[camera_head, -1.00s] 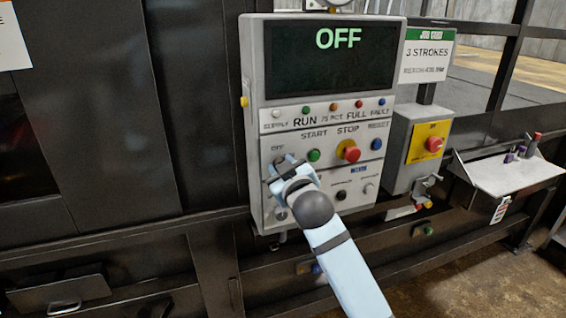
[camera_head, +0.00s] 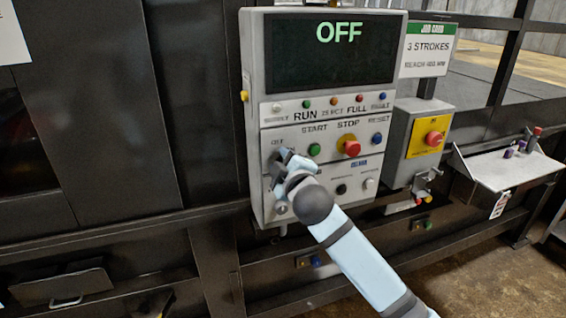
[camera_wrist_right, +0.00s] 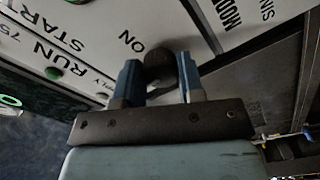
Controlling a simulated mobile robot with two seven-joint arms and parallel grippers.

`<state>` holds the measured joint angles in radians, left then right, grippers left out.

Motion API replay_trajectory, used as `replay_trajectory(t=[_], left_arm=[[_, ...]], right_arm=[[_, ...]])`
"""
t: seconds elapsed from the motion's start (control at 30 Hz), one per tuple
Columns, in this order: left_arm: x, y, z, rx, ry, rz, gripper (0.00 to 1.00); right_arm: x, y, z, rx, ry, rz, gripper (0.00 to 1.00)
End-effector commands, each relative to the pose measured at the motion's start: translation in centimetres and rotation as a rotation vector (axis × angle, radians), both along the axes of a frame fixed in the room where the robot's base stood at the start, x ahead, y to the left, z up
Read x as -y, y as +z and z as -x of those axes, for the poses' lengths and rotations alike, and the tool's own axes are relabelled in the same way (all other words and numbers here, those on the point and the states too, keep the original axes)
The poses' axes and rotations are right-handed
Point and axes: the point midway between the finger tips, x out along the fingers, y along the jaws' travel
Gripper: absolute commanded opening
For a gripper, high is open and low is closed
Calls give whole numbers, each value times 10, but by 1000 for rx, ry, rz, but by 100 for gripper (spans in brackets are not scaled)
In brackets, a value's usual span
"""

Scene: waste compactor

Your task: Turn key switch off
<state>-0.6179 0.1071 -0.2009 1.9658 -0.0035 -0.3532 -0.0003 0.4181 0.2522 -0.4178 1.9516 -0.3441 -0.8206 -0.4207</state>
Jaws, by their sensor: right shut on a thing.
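The grey control panel (camera_head: 330,110) stands in the middle of the head view, and its screen reads OFF. The key switch (camera_wrist_right: 160,66) is a dark round knob in the right wrist view, next to the printed word ON. My right gripper (camera_head: 281,160) is at the panel's left side, below the row of lamps. In the right wrist view the two blue fingers of my right gripper (camera_wrist_right: 158,84) stand on either side of the knob, shut on it. In the head view the gripper hides most of the switch. My left gripper is not in view.
A green start button (camera_head: 314,150) and a red stop button (camera_head: 351,148) are close right of my gripper. A grey shelf (camera_head: 510,168) juts out at the right.

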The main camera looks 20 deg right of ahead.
Motion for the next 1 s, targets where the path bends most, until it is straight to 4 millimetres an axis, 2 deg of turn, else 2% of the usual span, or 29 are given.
replay_trajectory(t=[0.4, 0.43, 0.53, 0.83, 1.0], left_arm=[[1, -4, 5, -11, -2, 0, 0], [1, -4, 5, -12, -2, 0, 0], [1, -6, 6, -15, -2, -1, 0], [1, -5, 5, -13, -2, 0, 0], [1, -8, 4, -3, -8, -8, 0]], right_arm=[[3, 4, -1, 8, -5, 8, 12], [3, 4, -1, 8, -5, 8, 38], [2, 4, -1, 7, -5, 8, 61], [1, 2, 1, 4, -2, 7, 61], [1, -1, 17, 4, 0, 6, 61]])
